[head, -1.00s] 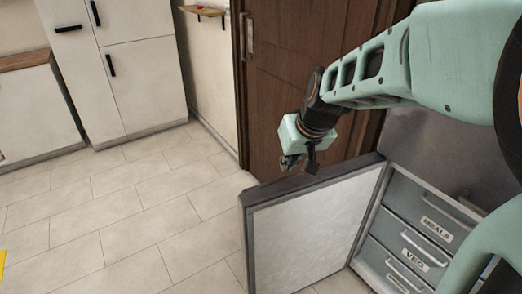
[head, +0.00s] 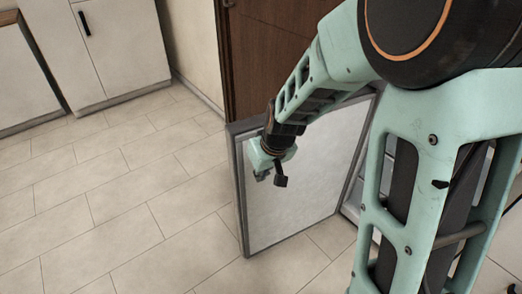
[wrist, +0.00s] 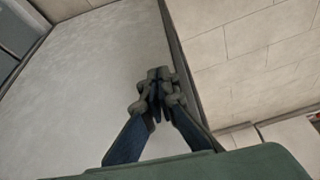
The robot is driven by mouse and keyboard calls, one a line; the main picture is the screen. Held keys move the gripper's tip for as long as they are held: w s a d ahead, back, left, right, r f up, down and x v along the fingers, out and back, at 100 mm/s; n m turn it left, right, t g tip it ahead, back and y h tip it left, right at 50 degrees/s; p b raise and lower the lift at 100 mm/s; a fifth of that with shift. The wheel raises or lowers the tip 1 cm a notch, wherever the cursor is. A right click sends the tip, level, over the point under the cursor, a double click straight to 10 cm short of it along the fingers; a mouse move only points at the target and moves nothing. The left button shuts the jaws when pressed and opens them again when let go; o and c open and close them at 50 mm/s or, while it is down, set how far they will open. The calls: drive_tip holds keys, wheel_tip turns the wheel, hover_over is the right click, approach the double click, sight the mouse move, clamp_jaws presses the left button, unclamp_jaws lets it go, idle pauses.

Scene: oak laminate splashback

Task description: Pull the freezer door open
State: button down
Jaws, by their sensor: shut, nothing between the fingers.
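The freezer door (head: 300,185) stands wide open in the head view, its pale inner panel facing me and its dark frame around it. My gripper (head: 270,180) is shut and empty, in front of the inner panel near the door's free upper left edge. In the wrist view the closed fingers (wrist: 157,82) lie over the door's inner panel (wrist: 90,75), close to its dark edge strip (wrist: 182,65). I cannot tell whether the fingertips touch the panel. The door's handle is not in view, and my arm hides most of the freezer's inside.
The tiled floor (head: 120,200) left of the door is clear. White cabinets (head: 120,45) stand at the back left. A dark brown wooden door (head: 270,50) stands behind the freezer door.

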drive_tip(key=w, duration=0.1)
drive_tip(key=w+a, duration=0.1)
drive_tip(key=w+f, duration=0.1)
drive_tip(key=w, duration=0.1)
drive_tip(key=shift+a+f+b, duration=0.1)
drive_tip(key=shift+a+b, duration=0.25)
drive_tip(key=shift+a, duration=0.05)
drive_tip(key=shift+w, duration=0.1)
